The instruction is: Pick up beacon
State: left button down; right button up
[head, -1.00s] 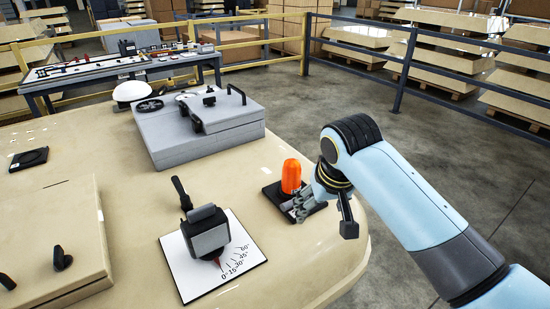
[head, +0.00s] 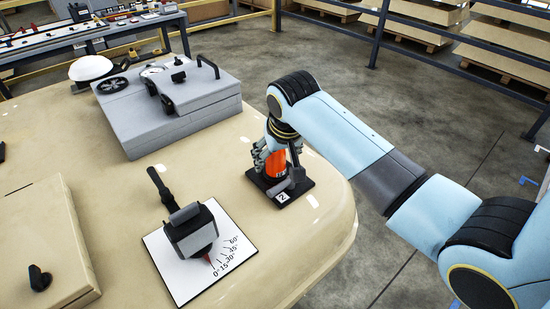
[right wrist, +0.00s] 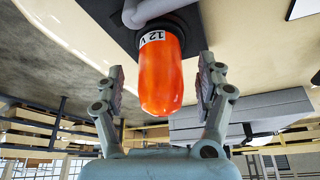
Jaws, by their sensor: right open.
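The orange beacon (head: 275,164) stands upright on a black square base (head: 289,194) near the right edge of the beige surface. Its base carries a small label with "2". My right gripper (head: 275,160) is over the beacon from above, its fingers on either side. In the right wrist view the beacon (right wrist: 162,75), with a "12 V" label, lies between the two open fingers of the right gripper (right wrist: 160,92). Gaps show between both finger pads and the beacon. My left gripper is not in view.
A lever device (head: 190,232) on a white angle-scale plate (head: 165,262) stands left of the beacon. A grey case (head: 165,125) and a white dome (head: 90,68) are behind. A beige box (head: 45,245) is at left. Bare surface lies between them.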

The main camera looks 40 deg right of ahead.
jog(key=shift+x, duration=1.4)
jog(key=c, duration=1.3)
jog(key=shift+r, duration=0.15)
jog(key=shift+c, duration=0.2)
